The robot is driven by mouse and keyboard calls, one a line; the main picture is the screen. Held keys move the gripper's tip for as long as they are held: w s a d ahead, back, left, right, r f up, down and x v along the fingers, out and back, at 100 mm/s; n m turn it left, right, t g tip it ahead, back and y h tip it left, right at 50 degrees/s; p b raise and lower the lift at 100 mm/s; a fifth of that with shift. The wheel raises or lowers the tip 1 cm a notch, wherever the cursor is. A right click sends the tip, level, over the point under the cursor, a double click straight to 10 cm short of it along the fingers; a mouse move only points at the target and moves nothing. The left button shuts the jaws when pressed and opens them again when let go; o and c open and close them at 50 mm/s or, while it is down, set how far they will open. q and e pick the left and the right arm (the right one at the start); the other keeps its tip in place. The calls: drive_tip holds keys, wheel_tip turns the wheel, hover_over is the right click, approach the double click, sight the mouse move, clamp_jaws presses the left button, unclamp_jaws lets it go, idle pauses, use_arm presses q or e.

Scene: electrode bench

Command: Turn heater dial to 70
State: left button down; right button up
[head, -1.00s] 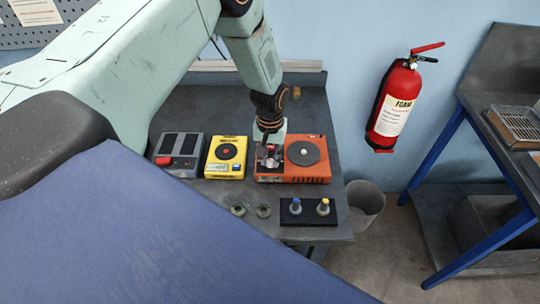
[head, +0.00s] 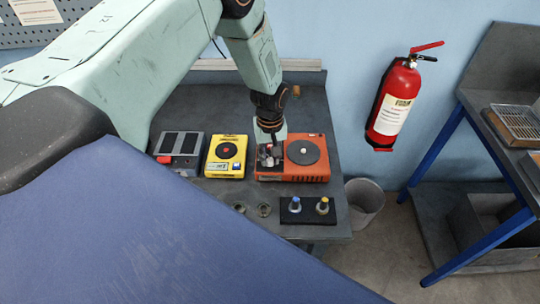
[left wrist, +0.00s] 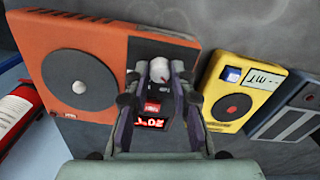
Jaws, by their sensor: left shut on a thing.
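The orange heater (head: 318,172) with a round dark plate (head: 303,152) stands on the bench; it also shows at left in the left wrist view (left wrist: 110,38). Its pale dial (left wrist: 159,68) sits between my left fingertips in the left wrist view. My left gripper (head: 269,157) points down over the heater's left part and is shut on the dial. A red lit display (left wrist: 151,123) shows between the fingers in the left wrist view; its digits are upside down and I cannot read them surely. In the head view the gripper hides the dial. My right gripper is not in view.
Left of the heater stand a yellow device (head: 226,158) and a grey device (head: 180,151). In front, a black holder (head: 307,212) carries two capped vials. A bin (head: 364,205) stands right of the bench; a red extinguisher (head: 393,105) hangs on the wall.

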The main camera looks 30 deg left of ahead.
sight(270, 160)
use_arm(q)
drive_tip(key=shift+s+f+n, duration=0.25)
drive_tip(key=shift+s+n, duration=0.05)
drive_tip(key=shift+n, duration=0.8)
idle(1.0)
drive_tip(key=c, duration=1.6)
unclamp_jaws()
drive_tip(key=o, duration=0.5)
drive_tip(key=shift+w+r, duration=0.1)
drive_tip(key=shift+w, duration=0.15)
wheel_tip(270, 160, up, 12)
drive_tip(key=shift+r, duration=0.1)
